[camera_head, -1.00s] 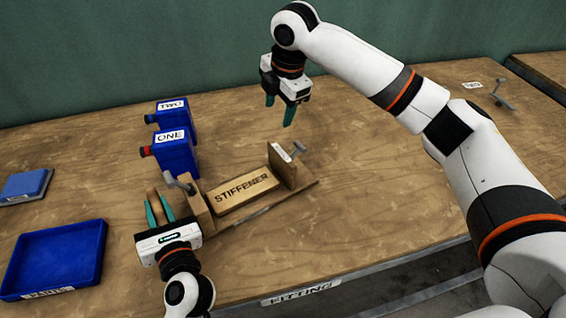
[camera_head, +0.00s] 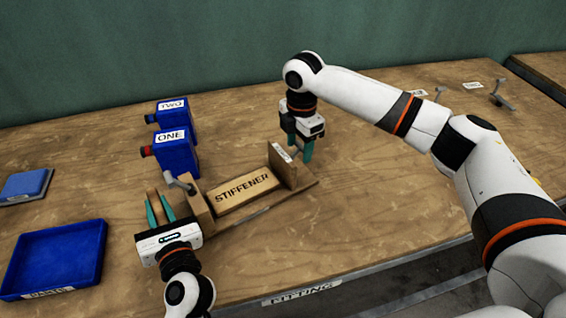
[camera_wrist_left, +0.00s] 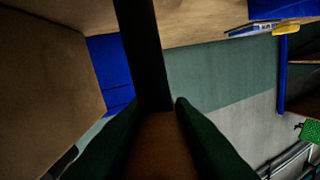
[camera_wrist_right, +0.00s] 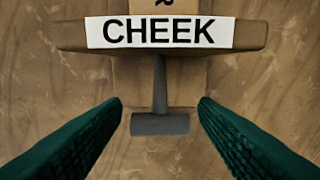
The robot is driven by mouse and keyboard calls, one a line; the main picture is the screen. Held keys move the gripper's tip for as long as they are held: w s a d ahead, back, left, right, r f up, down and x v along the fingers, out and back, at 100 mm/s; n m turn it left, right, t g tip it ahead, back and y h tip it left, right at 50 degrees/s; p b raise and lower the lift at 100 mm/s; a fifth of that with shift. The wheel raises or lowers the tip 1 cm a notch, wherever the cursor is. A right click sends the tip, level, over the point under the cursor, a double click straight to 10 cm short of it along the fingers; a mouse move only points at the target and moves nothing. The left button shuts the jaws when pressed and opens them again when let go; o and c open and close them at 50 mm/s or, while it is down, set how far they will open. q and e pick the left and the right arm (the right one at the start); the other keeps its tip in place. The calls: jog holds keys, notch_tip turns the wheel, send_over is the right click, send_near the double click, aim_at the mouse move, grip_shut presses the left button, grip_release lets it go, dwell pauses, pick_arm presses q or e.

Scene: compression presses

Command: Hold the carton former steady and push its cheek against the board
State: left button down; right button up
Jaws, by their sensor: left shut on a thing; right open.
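The carton former is a wooden base (camera_head: 255,218) with an upright end block (camera_head: 198,212) at left and an upright cheek (camera_head: 283,166) at right, labelled CHEEK (camera_wrist_right: 160,32) in the right wrist view. A board marked STIFFENER (camera_head: 243,190) lies between them. My left gripper (camera_head: 160,208) is shut on a brown wooden piece (camera_wrist_left: 160,145) beside the end block. My right gripper (camera_head: 300,150) is open behind the cheek. In the right wrist view, its fingers are either side of the cheek's grey T-handle (camera_wrist_right: 160,123), apart from it.
A blue tray (camera_head: 98,250) and a smaller blue item (camera_head: 25,185) are at left. A grey handle (camera_head: 500,95) stands far right.

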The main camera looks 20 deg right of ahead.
jog(key=shift+f, duration=1.35)
jog(key=c, duration=1.1)
